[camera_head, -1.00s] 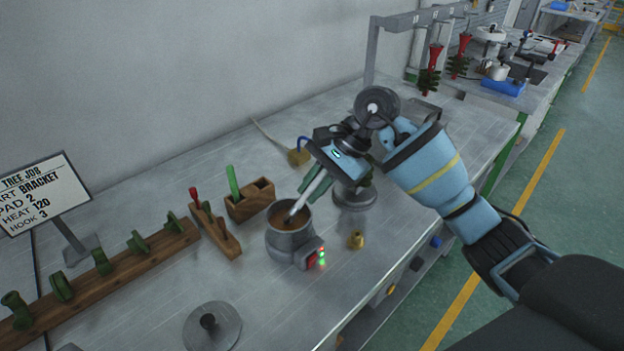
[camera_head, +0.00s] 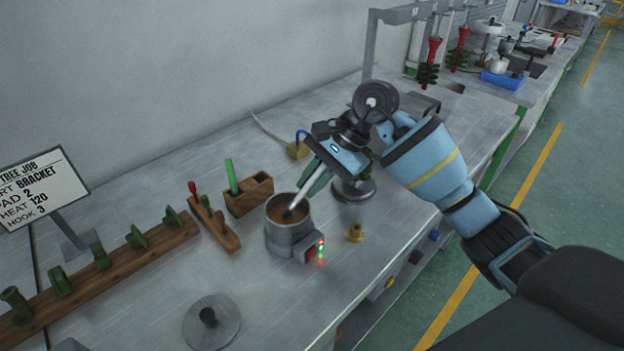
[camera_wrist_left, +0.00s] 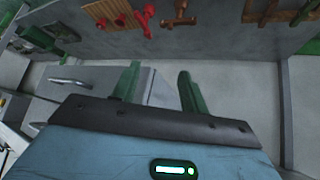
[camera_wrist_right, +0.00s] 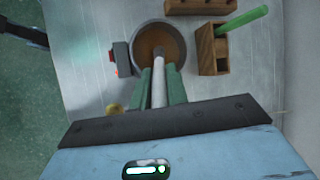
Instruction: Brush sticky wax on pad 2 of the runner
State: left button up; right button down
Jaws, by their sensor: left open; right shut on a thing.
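My right gripper (camera_head: 318,182) is shut on a brush (camera_head: 302,200) with a pale handle. The handle slants down into the grey wax pot (camera_head: 284,239), which holds brown wax; the dark brush tip shows at the wax. The right wrist view shows the brush (camera_wrist_right: 159,82) between green fingers (camera_wrist_right: 160,88), over the pot (camera_wrist_right: 137,52). A grey round stand (camera_head: 354,191) is behind the right gripper, with something dark green above it, mostly hidden; I cannot tell whether it is the runner. My left gripper (camera_wrist_left: 158,88) is open and empty in its wrist view.
A job sign (camera_head: 42,188) reads pad 2. A wooden rack (camera_head: 150,246) with green parts, a tool board (camera_head: 222,232) and a wooden holder (camera_head: 246,203) lie left of the pot. A brass piece (camera_head: 355,233) and a grey disc (camera_head: 226,325) lie nearer the front.

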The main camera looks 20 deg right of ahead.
pick_arm(q)
jog(key=shift+s+f+b, duration=0.45)
jog(key=shift+s+f, duration=0.05)
jog(key=shift+f, duration=0.1)
pick_arm(e)
jog(key=shift+f, duration=0.8)
dwell(1.4)
pick_arm(q)
jog(key=shift+r, duration=0.1)
pick_arm(e)
jog(key=shift+r, duration=0.15)
jog(key=shift+r+p, duration=1.2)
jog(key=shift+r, duration=2.35)
pick_arm(q)
jog(key=shift+t, duration=0.3)
jog(key=w+r, duration=0.2)
jog(key=r, duration=0.1)
jog(key=shift+w+r, duration=0.15)
jog(key=shift+w, duration=0.2)
